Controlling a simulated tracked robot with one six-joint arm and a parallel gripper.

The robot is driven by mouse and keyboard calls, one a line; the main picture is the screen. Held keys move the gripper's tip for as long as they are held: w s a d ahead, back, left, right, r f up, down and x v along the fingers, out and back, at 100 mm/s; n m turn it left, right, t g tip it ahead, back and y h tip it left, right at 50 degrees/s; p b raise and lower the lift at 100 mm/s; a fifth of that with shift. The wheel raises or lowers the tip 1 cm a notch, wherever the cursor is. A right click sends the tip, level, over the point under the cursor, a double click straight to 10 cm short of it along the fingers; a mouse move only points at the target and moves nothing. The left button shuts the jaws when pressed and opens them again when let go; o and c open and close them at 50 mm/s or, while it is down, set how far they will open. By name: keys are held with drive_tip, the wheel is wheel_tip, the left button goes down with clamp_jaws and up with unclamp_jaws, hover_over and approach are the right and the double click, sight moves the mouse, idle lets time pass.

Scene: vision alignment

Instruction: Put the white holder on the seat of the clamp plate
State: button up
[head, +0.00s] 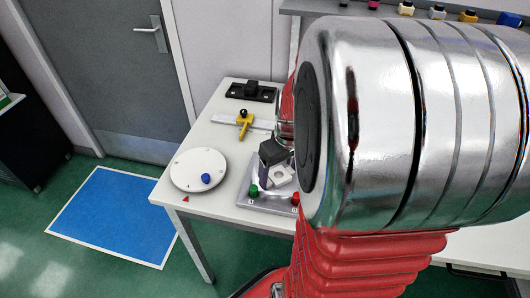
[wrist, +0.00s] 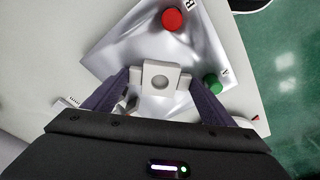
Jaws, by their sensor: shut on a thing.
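The white holder (wrist: 160,68), a block with a round hole, sits between the two dark fingers of my gripper (wrist: 158,84) in the wrist view. My gripper is shut on it. In the head view the holder (head: 281,178) shows just below my dark gripper (head: 274,154), over the clamp plate. The clamp plate (wrist: 123,48) is a shiny metal plate with a red knob (wrist: 172,19) and a green knob (wrist: 211,83). The holder hides the plate beneath it, so I cannot tell whether it touches the seat.
A white disc (head: 190,172) with a blue knob (head: 206,178) lies left of the plate. Behind it are a yellow clamp (head: 244,122) and a black block (head: 251,90). My arm hides the right of the table (head: 222,215). A shelf (head: 300,6) with several small items runs behind.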

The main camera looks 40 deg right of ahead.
sight(283, 180)
drive_tip(key=o, duration=1.1)
drive_tip(key=shift+r, duration=0.1)
drive_tip(key=r, duration=0.4)
drive_tip(key=s+r, duration=0.1)
drive_tip(key=r, duration=0.6)
drive_tip(key=shift+s+a+r, duration=0.1)
drive_tip(key=shift+s+r, duration=0.3)
